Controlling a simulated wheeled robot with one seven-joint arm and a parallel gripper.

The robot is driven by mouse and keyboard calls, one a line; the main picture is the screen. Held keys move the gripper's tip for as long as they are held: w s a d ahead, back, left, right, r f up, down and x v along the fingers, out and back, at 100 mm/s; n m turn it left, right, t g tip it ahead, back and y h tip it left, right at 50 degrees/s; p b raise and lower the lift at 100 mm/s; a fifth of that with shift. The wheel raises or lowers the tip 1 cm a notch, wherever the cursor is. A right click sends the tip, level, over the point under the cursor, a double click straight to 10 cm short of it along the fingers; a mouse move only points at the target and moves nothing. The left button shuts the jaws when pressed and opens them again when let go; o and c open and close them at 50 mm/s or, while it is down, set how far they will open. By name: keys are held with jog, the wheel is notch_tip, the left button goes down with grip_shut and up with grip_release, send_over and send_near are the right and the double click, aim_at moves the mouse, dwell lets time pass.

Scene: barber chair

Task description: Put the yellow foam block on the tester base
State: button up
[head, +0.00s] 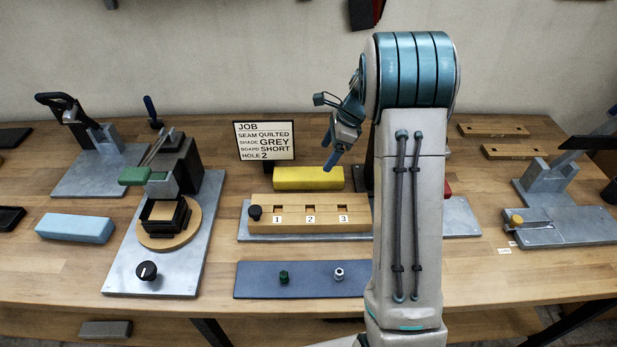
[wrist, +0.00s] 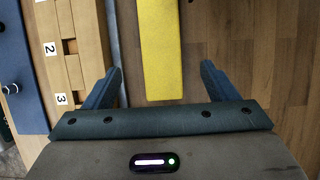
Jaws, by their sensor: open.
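The yellow foam block (head: 308,178) lies on the table behind the numbered wooden board. In the wrist view the block (wrist: 162,45) runs lengthwise between my open fingers. My gripper (head: 333,160) is above the block's right end; in the wrist view (wrist: 160,70) its blue fingers stand on either side, with nothing held. No label marks the tester base. A lever press on a grey plate (head: 125,265), with a round wooden disc (head: 160,242), a black frame and a dial, stands at left and may be it. My arm hides part of the table's middle right.
The numbered board (head: 310,213) sits close in front of the yellow block. A job sign (head: 264,141) stands behind it. A light blue block (head: 75,228) lies left of the press. A blue mat (head: 255,280) with small knobs lies at front. Another lever device (head: 548,185) stands right.

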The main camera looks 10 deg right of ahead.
aim_at(313, 173)
jog(key=p+x, duration=0.1)
jog(key=x, duration=0.8)
jog(key=shift+w+a+f, duration=0.15)
jog(key=shift+a+f, duration=0.15)
jog(key=c, duration=1.1)
jog(key=shift+c, duration=0.2)
jog(key=shift+r, duration=0.2)
